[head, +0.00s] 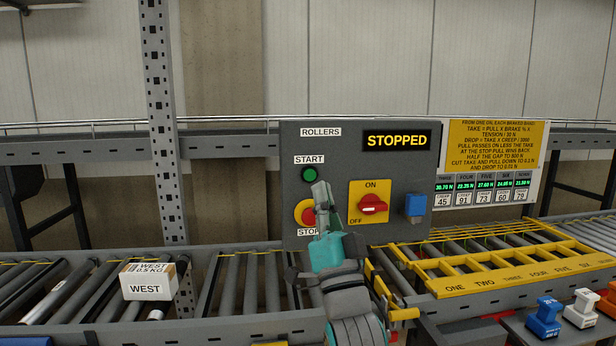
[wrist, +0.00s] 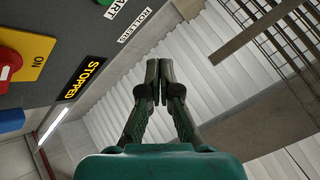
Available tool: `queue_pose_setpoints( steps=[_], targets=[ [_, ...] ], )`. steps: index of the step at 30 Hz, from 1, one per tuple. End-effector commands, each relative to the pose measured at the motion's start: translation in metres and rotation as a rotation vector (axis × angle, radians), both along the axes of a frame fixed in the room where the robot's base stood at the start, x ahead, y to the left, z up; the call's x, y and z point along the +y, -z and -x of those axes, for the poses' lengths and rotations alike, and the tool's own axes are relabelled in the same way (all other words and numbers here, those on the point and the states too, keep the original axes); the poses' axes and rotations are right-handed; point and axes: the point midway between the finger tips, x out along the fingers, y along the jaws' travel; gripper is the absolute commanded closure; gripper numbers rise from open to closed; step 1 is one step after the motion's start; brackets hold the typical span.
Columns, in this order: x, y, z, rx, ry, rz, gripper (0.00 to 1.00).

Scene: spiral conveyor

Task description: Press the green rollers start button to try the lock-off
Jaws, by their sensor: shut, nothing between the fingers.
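The green start button (head: 309,175) sits under the START label on the grey rollers panel (head: 345,230) in the head view. My gripper (head: 320,190) is shut and empty, its tips just below and right of the button in the picture. I cannot tell whether the tips touch the panel. The red stop button (head: 303,213) on its yellow base is partly hidden behind my gripper. The display (head: 397,140) reads STOPPED. The red rotary switch (head: 373,205) sits on a yellow plate marked ON and OFF.
A blue block (head: 415,205) is on the panel's right side. A white WEST box (head: 147,281) stands on the rollers at left. A yellow frame (head: 500,262) lies over the right rollers. Blue (head: 544,318) and white (head: 582,309) pieces stand at front right. A grey post (head: 160,120) rises at left.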

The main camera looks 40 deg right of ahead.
Motion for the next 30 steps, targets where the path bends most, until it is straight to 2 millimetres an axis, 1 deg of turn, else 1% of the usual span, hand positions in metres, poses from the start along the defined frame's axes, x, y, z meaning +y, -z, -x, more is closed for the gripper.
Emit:
queue_pose_setpoints(
  steps=[4, 8, 21, 25, 30],
  targets=[
    [-0.003, 0.0, -0.005, 0.001, 0.0, 0.0, 1.0],
    [-0.01, 0.0, -0.014, 0.001, 0.0, -0.001, 1.0],
    [-0.04, 0.0, -0.059, 0.001, 0.001, 0.0, 1.0],
    [-0.045, 0.001, -0.067, 0.001, 0.001, 0.0, 1.0],
    [-0.049, 0.0, -0.072, 0.0, 0.001, 0.001, 1.0]
  ],
)
